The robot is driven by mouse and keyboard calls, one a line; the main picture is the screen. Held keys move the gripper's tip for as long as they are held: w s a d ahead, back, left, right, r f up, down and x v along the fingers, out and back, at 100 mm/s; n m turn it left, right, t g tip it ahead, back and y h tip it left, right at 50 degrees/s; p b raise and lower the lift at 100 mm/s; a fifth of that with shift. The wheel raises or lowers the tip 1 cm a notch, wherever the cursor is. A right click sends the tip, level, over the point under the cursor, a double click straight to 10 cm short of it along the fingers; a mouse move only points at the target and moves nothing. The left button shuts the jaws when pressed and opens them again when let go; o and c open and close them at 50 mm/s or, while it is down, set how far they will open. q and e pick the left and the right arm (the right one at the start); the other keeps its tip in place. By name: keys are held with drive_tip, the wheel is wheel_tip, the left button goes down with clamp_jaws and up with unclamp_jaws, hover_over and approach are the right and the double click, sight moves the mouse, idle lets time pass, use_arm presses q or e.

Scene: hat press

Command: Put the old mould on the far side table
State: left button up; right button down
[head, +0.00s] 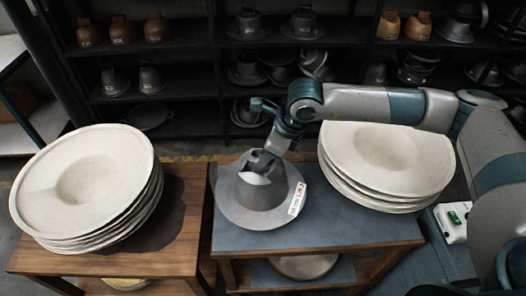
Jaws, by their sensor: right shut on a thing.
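The old mould (255,216) is a grey metal hat shape with a wide round brim and a white label with red marks on its right side. It stands upright on, or just above, the blue-grey top of the right-hand table (330,235); I cannot tell which. My right gripper (259,165) comes from above and is shut on the top of the mould's crown. The gripper hides part of the crown. My left gripper is not in view.
A stack of cream felt hat blanks (85,185) sits on the wooden table (165,245) at left. Another stack (388,165) is right of the mould, under my right arm. Dark shelves (200,85) with several moulds stand behind. A white box with a green switch (455,219) is at right.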

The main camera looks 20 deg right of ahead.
drive_tip(key=shift+a, duration=0.1)
idle(0.3)
drive_tip(key=c, duration=1.7)
unclamp_jaws()
drive_tip(key=shift+f, duration=0.1)
drive_tip(key=shift+s, duration=0.1)
drive_tip(key=shift+r, duration=0.4)
drive_tip(key=shift+b+v, duration=1.9)
drive_tip(key=shift+v, duration=3.9)
drive_tip(key=shift+f, duration=0.15)
